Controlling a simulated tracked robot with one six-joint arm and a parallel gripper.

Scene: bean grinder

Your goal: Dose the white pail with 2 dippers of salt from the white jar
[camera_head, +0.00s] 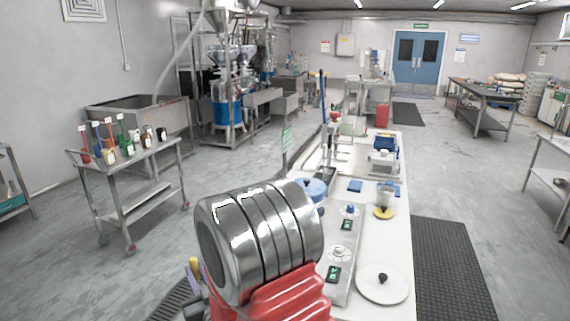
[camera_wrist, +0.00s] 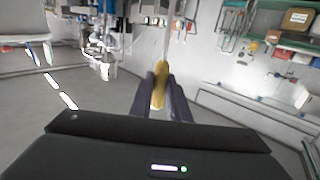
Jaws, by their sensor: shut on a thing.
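In the wrist view my gripper (camera_wrist: 160,88) is shut on the yellow handle (camera_wrist: 160,82) of a tool. A thin pale shaft (camera_wrist: 168,35) runs up from it and leaves the picture. The tool's far end is out of view, so I cannot tell what it carries. In the head view my gripper (camera_head: 200,267) is a small bit of purple and yellow at the lower left, mostly hidden behind large parts close to the camera. I cannot make out the white pail or the white jar for certain.
A long white bench (camera_head: 398,235) runs ahead, with a round white lid-like disc (camera_head: 382,284), a panel with green displays (camera_head: 334,273) and a blue-topped device (camera_head: 384,150). A metal cart (camera_head: 150,155) with colour-handled tools stands left. Floor between cart and bench is clear.

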